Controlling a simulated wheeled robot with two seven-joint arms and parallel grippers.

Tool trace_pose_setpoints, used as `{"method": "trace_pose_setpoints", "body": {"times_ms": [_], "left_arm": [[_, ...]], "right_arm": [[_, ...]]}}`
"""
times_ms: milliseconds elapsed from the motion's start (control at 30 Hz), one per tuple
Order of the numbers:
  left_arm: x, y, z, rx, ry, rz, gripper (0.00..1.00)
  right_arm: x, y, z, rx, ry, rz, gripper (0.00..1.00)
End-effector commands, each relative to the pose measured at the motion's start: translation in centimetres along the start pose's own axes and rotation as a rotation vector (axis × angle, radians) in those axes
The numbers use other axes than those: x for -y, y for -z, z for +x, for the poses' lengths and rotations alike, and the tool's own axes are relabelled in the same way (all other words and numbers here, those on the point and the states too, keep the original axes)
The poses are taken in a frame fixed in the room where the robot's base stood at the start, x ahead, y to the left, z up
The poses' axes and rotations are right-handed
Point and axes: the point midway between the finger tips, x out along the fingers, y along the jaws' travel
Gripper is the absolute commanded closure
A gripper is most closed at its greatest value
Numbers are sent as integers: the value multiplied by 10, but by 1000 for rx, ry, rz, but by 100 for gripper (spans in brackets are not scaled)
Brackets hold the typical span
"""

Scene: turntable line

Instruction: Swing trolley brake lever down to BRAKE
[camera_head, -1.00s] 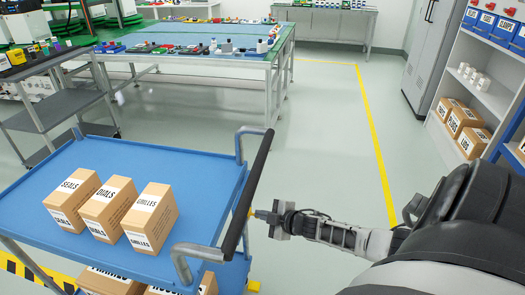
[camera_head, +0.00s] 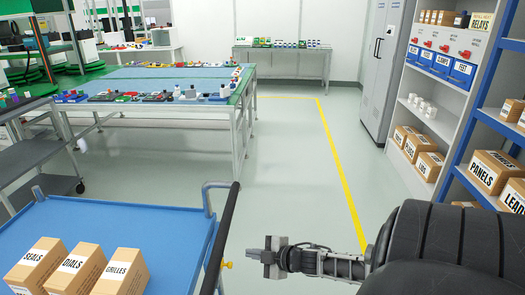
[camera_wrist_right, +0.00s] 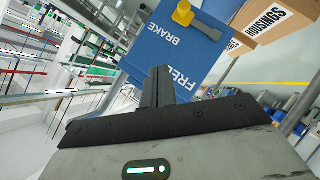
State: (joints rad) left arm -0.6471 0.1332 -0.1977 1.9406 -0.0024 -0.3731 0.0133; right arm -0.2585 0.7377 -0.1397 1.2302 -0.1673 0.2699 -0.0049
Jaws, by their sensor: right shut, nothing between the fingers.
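The blue trolley (camera_head: 160,225) stands at lower left, with a dark push handle (camera_head: 222,235) along its right side. The brake lever's yellow end (camera_head: 227,265) sticks out just right of the handle. In the right wrist view the yellow lever (camera_wrist_right: 183,13) sits on a blue panel (camera_wrist_right: 160,65) printed BRAKE and FREE, upside down there. I cannot tell which word it points to. My right gripper (camera_head: 252,254) is shut and empty, a little right of the lever and apart from it. Its fingers (camera_wrist_right: 157,85) point at the panel. My left gripper is out of view.
SEALS, DIALS and GRILLES boxes (camera_head: 75,268) stand on the trolley's top. A HOUSINGS box (camera_wrist_right: 265,25) shows beside the panel in the wrist view. Shelves (camera_head: 440,130) with cartons stand at right, a blue-topped workbench (camera_head: 150,80) behind. The floor between is clear.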

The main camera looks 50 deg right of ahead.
Motion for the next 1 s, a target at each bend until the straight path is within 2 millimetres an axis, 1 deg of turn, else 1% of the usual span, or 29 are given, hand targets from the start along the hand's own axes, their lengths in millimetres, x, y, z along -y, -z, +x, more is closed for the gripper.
{"method": "trace_pose_setpoints", "body": {"times_ms": [33,100,200,300,900,1000], "left_arm": [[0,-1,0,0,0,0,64],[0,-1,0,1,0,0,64],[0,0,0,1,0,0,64],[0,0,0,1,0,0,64],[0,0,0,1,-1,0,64],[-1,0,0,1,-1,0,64]], "right_arm": [[-2,-1,-8,-1,3,-3,100],[-4,-2,-16,0,2,-1,100],[-8,-2,-24,-1,2,1,100],[-10,-3,-28,-1,0,0,100],[-10,-2,-28,-1,0,0,100],[-6,1,-27,7,1,12,100]]}}
